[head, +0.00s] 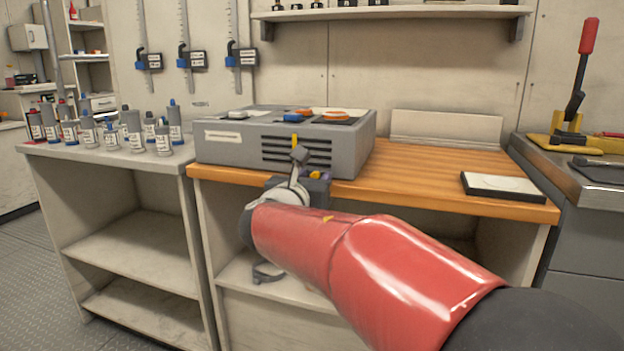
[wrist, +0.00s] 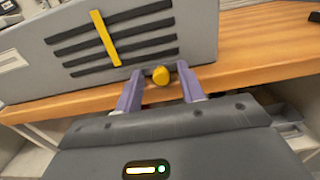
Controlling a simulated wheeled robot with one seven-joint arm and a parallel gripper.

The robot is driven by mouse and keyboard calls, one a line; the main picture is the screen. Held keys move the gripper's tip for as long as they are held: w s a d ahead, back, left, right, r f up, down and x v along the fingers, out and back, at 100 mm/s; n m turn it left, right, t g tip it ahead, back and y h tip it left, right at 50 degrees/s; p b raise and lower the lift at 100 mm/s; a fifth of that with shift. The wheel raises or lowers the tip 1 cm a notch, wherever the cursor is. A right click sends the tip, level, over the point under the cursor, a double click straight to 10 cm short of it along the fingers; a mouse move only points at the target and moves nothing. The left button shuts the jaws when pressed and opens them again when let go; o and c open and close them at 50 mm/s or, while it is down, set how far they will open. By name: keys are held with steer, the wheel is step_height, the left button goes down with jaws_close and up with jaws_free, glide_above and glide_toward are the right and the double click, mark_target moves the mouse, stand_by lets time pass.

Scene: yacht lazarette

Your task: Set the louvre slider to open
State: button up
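A grey box (head: 225,145) on the wooden bench has dark horizontal louvre slats in its front, with a yellow upright bar across them (wrist: 105,38). A small round yellow knob (wrist: 161,75) shows low at the box front; I take it for the slider's knob, but its mounting is hidden. My gripper (wrist: 160,82) is open, with one purple finger on each side of the knob and visible gaps to both. In the head view my gripper (head: 313,182) is at the bench's front edge, partly hidden by my arm. No open or closed marking is readable.
The wooden bench top (head: 430,165) lies just below and behind the fingers. A black-and-white pad (head: 502,186) lies at its right. Several bottles (head: 133,132) stand on the left cabinet. Orange and blue items (head: 335,116) lie on the box. A red-handled lever (head: 588,38) stands far right.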

steer(key=v, duration=0.7)
steer(key=shift+s+a, duration=0.15)
steer(key=shift+s, duration=0.2)
steer(key=s+d+f+m+g, duration=0.4)
steer(key=d+m, duration=0.2)
steer(key=d, duration=0.2)
steer(key=s+d+f+m+g, duration=0.3)
steer(key=s+d+f+m, duration=0.15)
steer(key=d+m, duration=0.3)
steer(key=s+f+m+g+y, duration=0.2)
steer(key=s+f+m, duration=0.3)
steer(key=s+m, duration=0.4)
steer(key=s+f+m+g+y+p, duration=0.1)
steer(key=s+f+m+y, duration=0.3)
steer(key=s+m, duration=0.4)
steer(key=shift+s+d+f+m+g, duration=0.4)
steer(key=shift+d+f+m+g, duration=0.1)
steer(key=shift+f+m+g, duration=0.25)
steer(key=shift+r, duration=0.1)
stand_by(0.4)
